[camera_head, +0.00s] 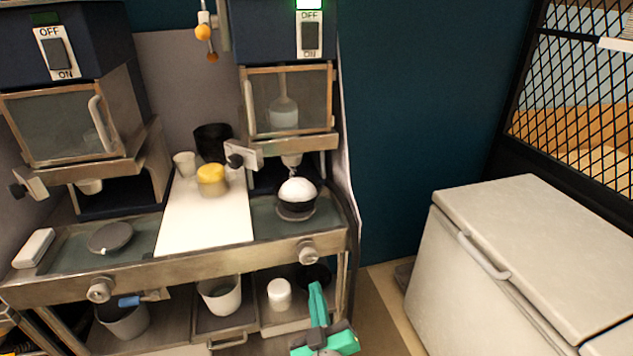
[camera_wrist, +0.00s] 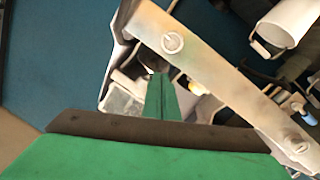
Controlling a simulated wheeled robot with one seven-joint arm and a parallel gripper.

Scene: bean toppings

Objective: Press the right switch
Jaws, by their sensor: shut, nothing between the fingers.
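The right switch (camera_head: 310,36) is a dark rocker on a white plate marked OFF and ON, high on the front of the right machine (camera_head: 270,46). A green light (camera_head: 309,4) shows just above it. My gripper (camera_head: 317,290) is green, shut and empty. It is low in front of the bench's lower shelf, far below the switch. In the wrist view my gripper (camera_wrist: 160,80) points at the bench's metal front rail (camera_wrist: 190,55); the switch is not in that view.
A left machine has a similar left switch (camera_head: 57,53). A bowl with a white mound (camera_head: 297,190) stands under the right machine. A white cutting board (camera_head: 205,215) lies between the machines. A white chest (camera_head: 520,270) stands at the right, with open floor beside the bench.

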